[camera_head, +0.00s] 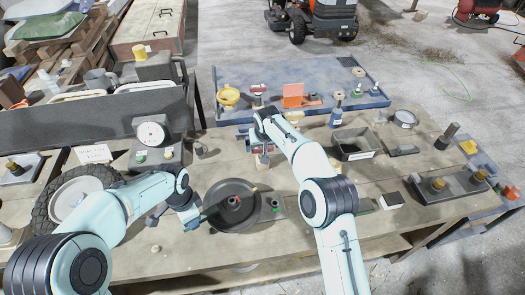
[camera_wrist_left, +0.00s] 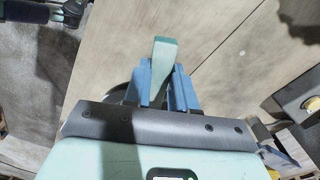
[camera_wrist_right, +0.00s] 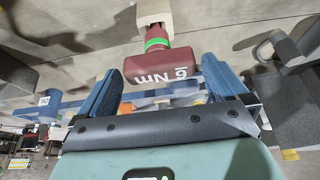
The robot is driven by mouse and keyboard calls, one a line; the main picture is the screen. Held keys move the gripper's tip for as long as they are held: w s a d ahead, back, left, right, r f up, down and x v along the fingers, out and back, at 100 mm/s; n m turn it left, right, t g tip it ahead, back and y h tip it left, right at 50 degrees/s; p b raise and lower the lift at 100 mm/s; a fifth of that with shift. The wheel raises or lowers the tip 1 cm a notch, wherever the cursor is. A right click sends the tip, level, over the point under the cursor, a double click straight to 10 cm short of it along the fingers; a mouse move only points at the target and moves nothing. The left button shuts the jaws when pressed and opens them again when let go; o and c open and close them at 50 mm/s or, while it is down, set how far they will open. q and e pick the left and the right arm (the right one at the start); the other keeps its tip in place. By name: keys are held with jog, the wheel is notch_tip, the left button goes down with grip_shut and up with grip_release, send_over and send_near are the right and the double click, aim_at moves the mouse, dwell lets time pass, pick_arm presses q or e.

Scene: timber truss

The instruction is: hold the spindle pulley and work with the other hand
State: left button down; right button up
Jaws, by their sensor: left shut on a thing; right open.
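The pulley appears to be the dark round disc (camera_head: 233,207) with a small red centre, lying on the bench in the head view. A dark bar reaches from its middle toward my left gripper (camera_head: 190,217). In the left wrist view my left gripper (camera_wrist_left: 162,85) is shut on a flat green-teal bar (camera_wrist_left: 163,60). My right gripper (camera_head: 256,140) is over the bench behind the pulley. In the right wrist view it is open, its fingers on either side of a dark red tool body (camera_wrist_right: 163,66) marked "9 Nm", with a green ring.
A grey block with brass-coloured knobs (camera_head: 450,186) is at the far right. A blue tray (camera_head: 315,72) lies behind. A large tyred wheel (camera_head: 55,205) is at the left.

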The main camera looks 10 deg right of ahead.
jog(key=x, duration=0.4)
jog(key=shift+f, duration=0.4)
jog(key=c, duration=0.9)
jog(key=shift+r, duration=0.15)
notch_tip(320, 180, up, 10)
jog(key=shift+f, duration=0.1)
